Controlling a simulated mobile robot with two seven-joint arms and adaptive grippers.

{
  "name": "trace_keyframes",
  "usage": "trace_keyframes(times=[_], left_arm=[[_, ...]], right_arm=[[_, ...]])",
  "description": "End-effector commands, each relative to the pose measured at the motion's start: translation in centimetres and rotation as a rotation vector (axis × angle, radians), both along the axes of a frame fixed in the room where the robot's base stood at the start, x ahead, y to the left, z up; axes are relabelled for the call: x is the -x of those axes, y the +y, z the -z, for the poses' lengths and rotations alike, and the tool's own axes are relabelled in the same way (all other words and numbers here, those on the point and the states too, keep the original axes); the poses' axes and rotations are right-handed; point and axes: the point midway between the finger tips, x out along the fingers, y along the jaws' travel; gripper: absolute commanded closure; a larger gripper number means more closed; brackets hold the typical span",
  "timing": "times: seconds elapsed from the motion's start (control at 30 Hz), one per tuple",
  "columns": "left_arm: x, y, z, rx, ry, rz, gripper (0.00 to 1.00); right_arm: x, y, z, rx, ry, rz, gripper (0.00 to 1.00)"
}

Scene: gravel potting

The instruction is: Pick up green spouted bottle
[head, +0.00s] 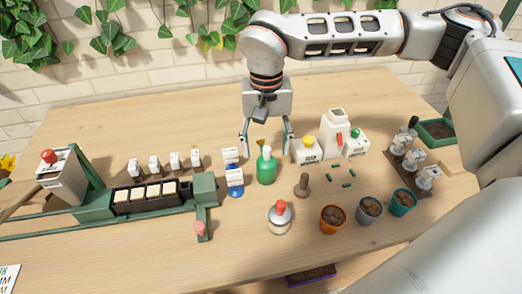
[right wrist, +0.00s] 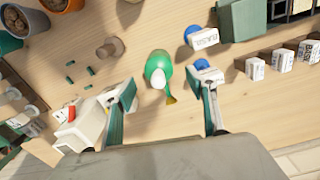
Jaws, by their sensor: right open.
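The green spouted bottle (head: 266,167) stands upright on the wooden table in the middle of the head view, with a white cap and a yellowish spout. In the right wrist view the bottle (right wrist: 159,70) shows from above, just beyond the fingertips. My right gripper (head: 267,145) is open and points down, with its fingers to either side of the bottle's upper part in the picture. In the right wrist view my right gripper (right wrist: 166,92) has nothing between its fingers. Whether a finger touches the bottle cannot be told. My left gripper is not in view.
White blocks on blue bases (head: 234,176) stand close left of the bottle. A white device with coloured knobs (head: 336,140) stands to its right. A brown stamp (head: 302,186), a round jar with a red top (head: 279,217) and pots (head: 332,219) stand nearer the front.

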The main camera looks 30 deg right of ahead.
Motion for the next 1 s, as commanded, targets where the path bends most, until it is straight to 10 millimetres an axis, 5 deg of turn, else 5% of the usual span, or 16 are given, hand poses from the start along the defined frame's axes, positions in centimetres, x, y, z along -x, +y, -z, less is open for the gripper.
trace_keyframes(times=[0.47, 0.77, 1.0], left_arm=[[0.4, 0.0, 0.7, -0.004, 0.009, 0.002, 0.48], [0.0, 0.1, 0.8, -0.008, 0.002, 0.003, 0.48], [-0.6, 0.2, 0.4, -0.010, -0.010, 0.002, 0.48]], right_arm=[[0.2, -0.1, 3.5, 0.001, 0.002, 0.000, 0.43], [0.4, -0.1, 7.6, 0.001, 0.003, 0.000, 0.43], [0.3, -0.1, 7.7, 0.001, -0.002, 0.000, 0.43]])
